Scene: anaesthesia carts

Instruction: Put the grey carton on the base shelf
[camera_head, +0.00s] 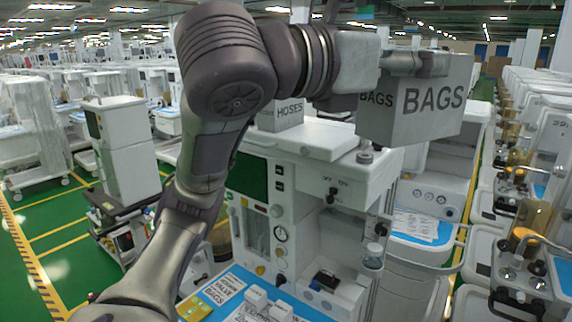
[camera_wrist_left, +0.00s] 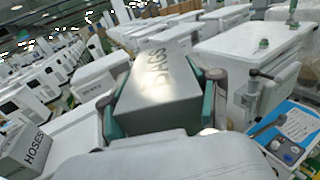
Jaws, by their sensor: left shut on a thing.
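The grey carton marked BAGS (camera_head: 425,100) hangs in the air at the upper right of the head view, above and to the right of the cart top. My left gripper (camera_head: 415,64) is shut on it from above. In the wrist view, the teal-padded fingers of the left gripper (camera_wrist_left: 160,92) press the two sides of the carton (camera_wrist_left: 160,85). I cannot make out the base shelf; the low part of the nearest cart lies below the picture or behind my arm. My right gripper is not in view.
A second carton marked HOSES (camera_head: 281,115) stands on the nearest anaesthesia cart (camera_head: 320,138). Its work surface holds cards, small white boxes and a blue mat (camera_head: 300,308). Another cart (camera_head: 440,160) stands close on the right. Green floor (camera_head: 50,225) shows at left.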

